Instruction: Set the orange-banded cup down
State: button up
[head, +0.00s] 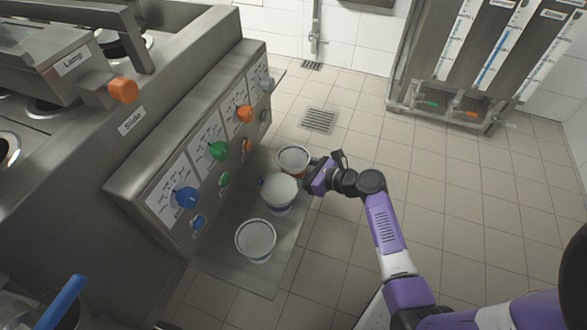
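The orange-banded cup (293,159) is the farthest of three white cups below the filler's panel. It looks upright, with a bit of orange low on its right side. My purple gripper (309,178) is at its right side, close to or touching it. The fingers are small and partly hidden between this cup and the middle cup, so I cannot tell whether they grip it. I also cannot tell whether the cup's base rests on the metal shelf (222,255).
A middle cup (280,190) with a purplish band stands just in front, overlapping the orange-banded cup in view. A third cup (256,239) stands nearer. The filler panel (208,150) with coloured knobs rises on the left. Tiled floor (450,200) is open on the right.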

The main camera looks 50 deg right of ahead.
jog(key=o, duration=1.3)
jog(key=shift+f, duration=0.1)
